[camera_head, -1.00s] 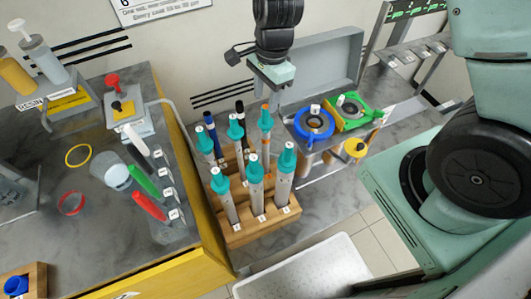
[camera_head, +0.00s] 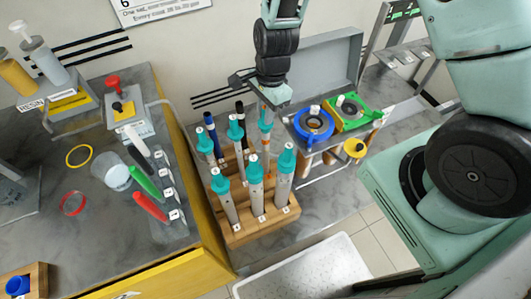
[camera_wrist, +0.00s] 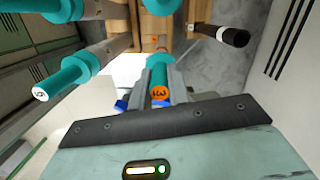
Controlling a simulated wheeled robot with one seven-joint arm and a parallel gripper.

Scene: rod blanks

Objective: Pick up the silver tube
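Several grey-silver tubes with teal caps stand upright in a wooden rack (camera_head: 262,234). The back-right tube (camera_head: 265,122) has an orange mark, and its orange numbered end faces the wrist camera (camera_wrist: 159,93). A silver tube (camera_head: 285,178) stands at the front right of the rack, with others to its left. My gripper (camera_head: 268,103) is directly above the back-right tube. In the wrist view its two fingers (camera_wrist: 159,84) stand apart on either side of that tube's teal cap. Whether they touch it is hard to see. The tube is still in the rack.
A dark tube (camera_head: 240,112) and a blue-topped one (camera_head: 211,126) stand close by in the rack. A yellow-edged bench (camera_head: 190,255) lies left, and a white tray (camera_head: 310,272) below.

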